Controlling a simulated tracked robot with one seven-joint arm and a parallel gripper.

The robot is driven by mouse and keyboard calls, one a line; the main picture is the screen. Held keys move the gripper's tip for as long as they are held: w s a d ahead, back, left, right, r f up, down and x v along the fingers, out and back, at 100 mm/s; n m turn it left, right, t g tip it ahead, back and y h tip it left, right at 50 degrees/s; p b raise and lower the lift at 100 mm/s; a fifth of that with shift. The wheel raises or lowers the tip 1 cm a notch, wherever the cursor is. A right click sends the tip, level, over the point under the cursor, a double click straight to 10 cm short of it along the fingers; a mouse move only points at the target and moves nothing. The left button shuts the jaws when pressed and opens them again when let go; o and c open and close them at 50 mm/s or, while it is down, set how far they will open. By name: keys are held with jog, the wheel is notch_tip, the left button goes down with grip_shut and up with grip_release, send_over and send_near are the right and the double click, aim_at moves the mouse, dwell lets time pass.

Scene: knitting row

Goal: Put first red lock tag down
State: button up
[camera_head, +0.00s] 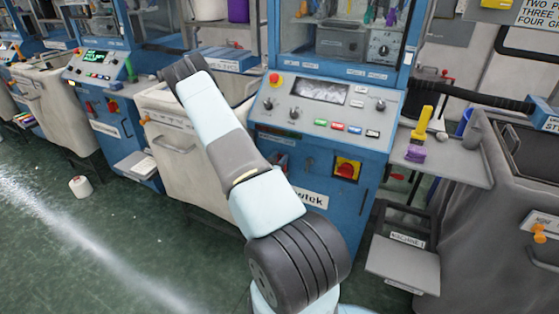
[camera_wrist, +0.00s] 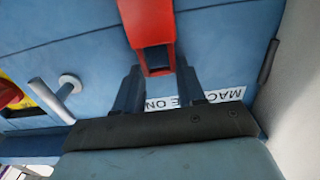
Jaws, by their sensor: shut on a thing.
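My gripper (camera_wrist: 160,82) shows in the wrist view, with its two dark fingers shut on a red tag (camera_wrist: 147,24). The tag is a red frame-like piece with an opening near its lower end, and it reaches up past the picture's top edge. Behind it is a blue machine panel (camera_wrist: 225,50) with a white label (camera_wrist: 222,96), partly covered by the fingers. I cannot tell whether the tag touches the panel. In the head view my arm hides the gripper and the held tag.
A red switch on a yellow plate (camera_head: 346,168) is on the blue machine front (camera_head: 325,145). A metal peg (camera_wrist: 68,84) sticks out at left in the wrist view. A grey shelf (camera_head: 457,167) holds yellow and purple items (camera_head: 418,133). A white cone (camera_head: 80,186) lies on otherwise open floor.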

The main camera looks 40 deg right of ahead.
jog(key=shift+f, duration=0.3)
jog(key=o, duration=1)
jog(key=shift+o, duration=0.2)
